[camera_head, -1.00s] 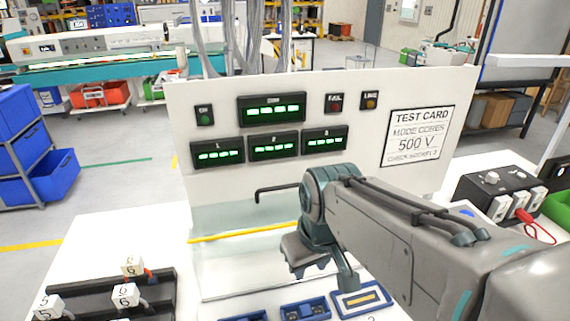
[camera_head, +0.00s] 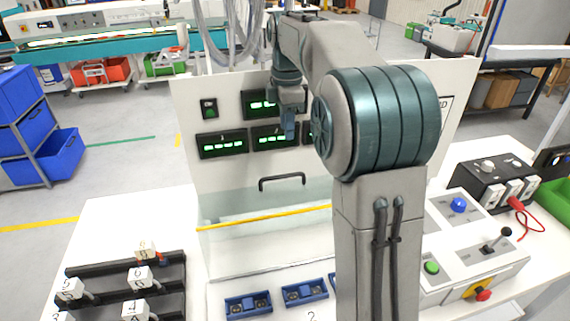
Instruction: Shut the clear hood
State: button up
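The clear hood (camera_head: 225,208) is a see-through panel in front of the lower part of the white test panel. A black bar handle (camera_head: 282,180) is on it, and a yellow strip (camera_head: 263,217) runs along its front edge. The blue sockets in front of the strip look uncovered. My gripper (camera_head: 289,132) points down above the handle, in front of the green displays, apart from the handle in the picture. Its fingers overlap in this view, so their opening is unclear. My arm hides the hood's right part.
Blue sockets (camera_head: 248,306) sit on the bench in front of the hood. A black rack with numbered white tags (camera_head: 138,277) stands at left. A control box with a blue button (camera_head: 458,205) and a lever is at right, with a black unit with a red cable (camera_head: 490,180) behind.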

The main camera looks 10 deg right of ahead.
jog(key=f, duration=0.4)
jog(key=f+p, duration=0.1)
jog(key=f, duration=0.8)
jog(key=shift+w+f+p, duration=0.25)
jog(key=shift+f+p, duration=0.1)
jog(key=shift+c, duration=0.3)
grip_shut()
